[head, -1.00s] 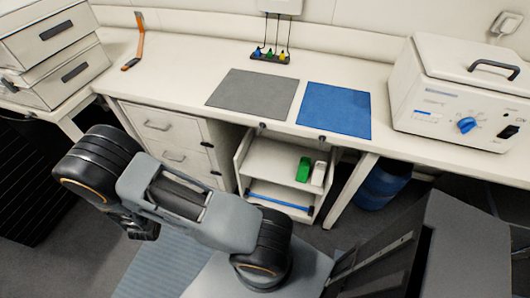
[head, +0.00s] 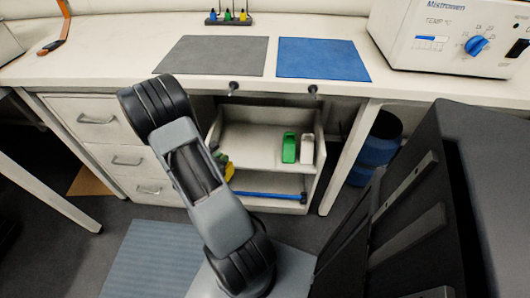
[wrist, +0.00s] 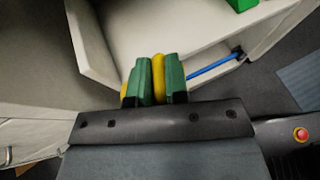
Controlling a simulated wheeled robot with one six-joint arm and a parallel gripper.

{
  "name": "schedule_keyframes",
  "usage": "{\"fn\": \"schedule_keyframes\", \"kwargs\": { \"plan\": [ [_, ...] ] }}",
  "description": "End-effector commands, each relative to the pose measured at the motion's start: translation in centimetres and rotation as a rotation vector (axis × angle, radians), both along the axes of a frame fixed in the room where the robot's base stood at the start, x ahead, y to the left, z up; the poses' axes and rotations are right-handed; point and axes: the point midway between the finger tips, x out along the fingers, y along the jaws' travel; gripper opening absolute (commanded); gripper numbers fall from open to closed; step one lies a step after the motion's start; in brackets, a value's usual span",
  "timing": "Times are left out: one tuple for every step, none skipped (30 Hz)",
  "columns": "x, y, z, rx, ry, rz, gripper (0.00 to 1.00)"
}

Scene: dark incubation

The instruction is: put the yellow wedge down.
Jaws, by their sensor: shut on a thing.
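The yellow wedge (wrist: 158,78) shows in the wrist view as a narrow yellow piece between the two green fingers of my gripper (wrist: 159,82). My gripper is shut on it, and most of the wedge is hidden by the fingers. In the head view a bit of yellow (head: 229,171) shows at my gripper, just right of my arm, in front of the left side of the open shelf unit (head: 262,128). My arm hides most of the gripper there. I cannot tell whether the wedge touches a shelf.
A green object (head: 290,148) and a white one (head: 307,149) stand on the upper shelf at right. A blue bar (head: 268,196) crosses the lower front. The upper shelf's middle looks clear. Above, the bench carries a grey mat (head: 213,56) and a blue mat (head: 322,59).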

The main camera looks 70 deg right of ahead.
Motion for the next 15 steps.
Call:
{"fn": "schedule_keyframes", "kwargs": {
  "plan": [
    [-0.5, -0.5, -0.7, -0.001, -0.001, -0.015, 0.0],
    [-0.7, -0.8, -0.8, -0.001, -0.002, -0.02, 0.0],
    [-0.8, -1.3, -0.9, -0.001, -0.002, -0.028, 0.0],
    [-0.9, -1.7, -0.9, -0.001, -0.002, -0.031, 0.0],
    [-0.8, -2.2, -0.9, -0.002, -0.003, -0.035, 0.0],
    [-0.7, -3.1, -0.9, -0.003, -0.004, -0.037, 0.0],
    [-0.5, -3.8, -0.9, -0.003, -0.004, -0.039, 0.0],
    [-0.3, -4.5, -0.9, -0.003, -0.005, -0.039, 0.0],
    [0.1, -5.6, -0.9, -0.004, -0.005, -0.04, 0.0],
    [0.3, -6.4, -0.9, -0.003, -0.006, -0.038, 0.0],
    [0.5, -7.3, -0.9, -0.004, -0.003, -0.038, 0.0],
    [1.0, -8.3, -0.9, -0.003, -0.004, -0.039, 0.0],
    [1.2, -9.1, -0.9, -0.003, -0.004, -0.039, 0.0],
    [1.4, -9.9, -0.9, -0.004, -0.004, -0.037, 0.0],
    [1.8, -11.0, -0.9, -0.003, -0.004, -0.037, 0.0]
  ]
}}
